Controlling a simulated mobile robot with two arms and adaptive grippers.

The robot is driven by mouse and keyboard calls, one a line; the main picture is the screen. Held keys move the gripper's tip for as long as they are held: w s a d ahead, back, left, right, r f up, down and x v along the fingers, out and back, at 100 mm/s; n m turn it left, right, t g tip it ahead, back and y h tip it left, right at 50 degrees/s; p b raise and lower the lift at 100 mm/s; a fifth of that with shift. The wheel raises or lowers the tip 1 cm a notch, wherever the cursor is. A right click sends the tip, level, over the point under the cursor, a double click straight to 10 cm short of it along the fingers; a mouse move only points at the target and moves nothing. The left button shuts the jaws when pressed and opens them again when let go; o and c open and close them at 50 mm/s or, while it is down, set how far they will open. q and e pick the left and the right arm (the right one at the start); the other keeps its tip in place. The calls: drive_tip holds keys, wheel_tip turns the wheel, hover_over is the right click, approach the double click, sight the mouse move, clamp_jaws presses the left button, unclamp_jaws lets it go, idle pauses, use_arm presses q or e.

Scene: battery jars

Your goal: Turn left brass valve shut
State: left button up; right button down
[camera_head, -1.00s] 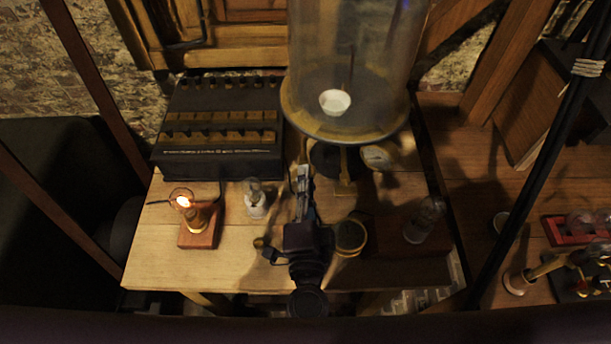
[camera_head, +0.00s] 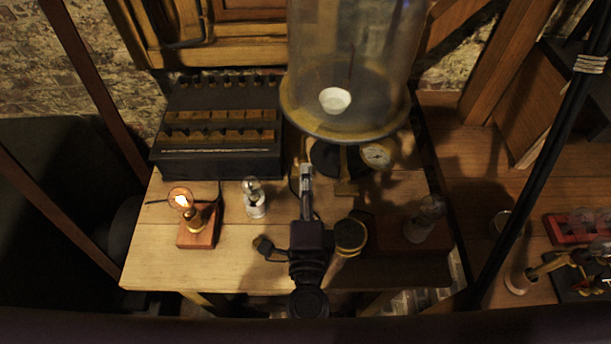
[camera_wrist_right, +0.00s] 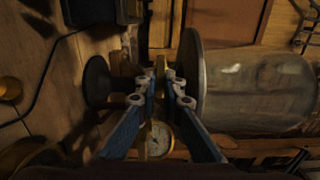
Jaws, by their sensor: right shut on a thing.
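My right gripper (camera_head: 306,172) reaches up from the bottom in the head view, its fingers just under the left front of the glass bell jar's brass base plate (camera_head: 340,128). In the right wrist view the blue-grey fingers (camera_wrist_right: 158,78) are closed in around a narrow brass piece (camera_wrist_right: 160,68), which looks like the left valve. The fingers hide most of it, so its handle angle cannot be read. The bell jar (camera_wrist_right: 250,85) lies to the right there, with a black round foot (camera_wrist_right: 97,82) to the left. My left gripper is not in view.
A dial gauge (camera_head: 376,155) sits right of the gripper below the plate. A black key box (camera_head: 220,160) is behind left.

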drive_tip(key=shift+f, duration=0.15)
drive_tip(key=c, duration=2.1)
unclamp_jaws()
drive_tip(key=s, duration=1.2)
drive_tip(key=shift+s, duration=0.1)
